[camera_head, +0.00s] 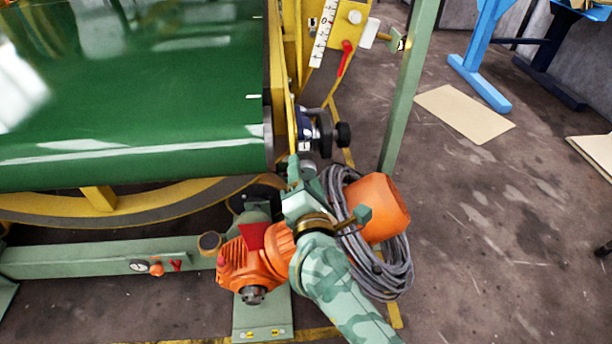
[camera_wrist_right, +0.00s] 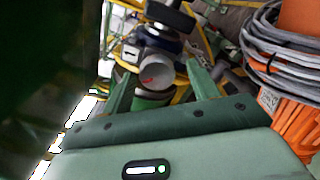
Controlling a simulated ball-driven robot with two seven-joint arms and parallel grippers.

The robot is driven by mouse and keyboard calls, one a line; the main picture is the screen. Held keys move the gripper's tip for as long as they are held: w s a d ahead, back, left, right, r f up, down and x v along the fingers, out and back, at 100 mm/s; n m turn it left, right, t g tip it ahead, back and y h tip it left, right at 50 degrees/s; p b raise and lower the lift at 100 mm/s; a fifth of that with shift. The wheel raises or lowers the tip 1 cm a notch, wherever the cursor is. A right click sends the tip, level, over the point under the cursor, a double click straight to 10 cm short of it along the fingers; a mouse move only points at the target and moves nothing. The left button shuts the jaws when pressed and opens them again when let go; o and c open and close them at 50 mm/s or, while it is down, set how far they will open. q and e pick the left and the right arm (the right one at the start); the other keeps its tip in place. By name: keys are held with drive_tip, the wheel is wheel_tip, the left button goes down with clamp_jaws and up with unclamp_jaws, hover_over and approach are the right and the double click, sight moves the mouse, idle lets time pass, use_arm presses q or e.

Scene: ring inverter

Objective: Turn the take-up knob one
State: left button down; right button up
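A blue and silver unit (camera_head: 308,132) with a black knob (camera_head: 343,133) sits on the yellow frame beside the green belt's corner. I cannot tell for certain which part is the take-up knob. In the right wrist view, a grey round end with a red mark (camera_wrist_right: 157,70) faces me, with a black knob (camera_wrist_right: 170,16) above it. My right gripper (camera_head: 296,160) is just below the unit in the head view. Its two green fingers (camera_wrist_right: 159,80) stand apart with the grey end between or just beyond them; contact cannot be told. My left gripper is out of view.
An orange motor (camera_head: 252,262) and a coiled grey cable (camera_head: 392,272) lie close to my right arm. A green post (camera_head: 408,90) stands to the right. A red lever (camera_head: 345,58) and white scale (camera_head: 323,36) are above. Open floor lies at right.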

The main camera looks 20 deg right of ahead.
drive_tip(key=shift+r, duration=0.1)
drive_tip(key=shift+s, duration=0.25)
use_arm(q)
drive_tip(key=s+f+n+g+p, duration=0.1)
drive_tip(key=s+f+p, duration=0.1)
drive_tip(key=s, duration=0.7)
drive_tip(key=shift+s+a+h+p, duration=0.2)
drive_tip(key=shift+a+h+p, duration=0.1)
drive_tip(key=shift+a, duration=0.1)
use_arm(e)
drive_tip(key=v, duration=1.6)
drive_tip(key=shift+w, duration=0.1)
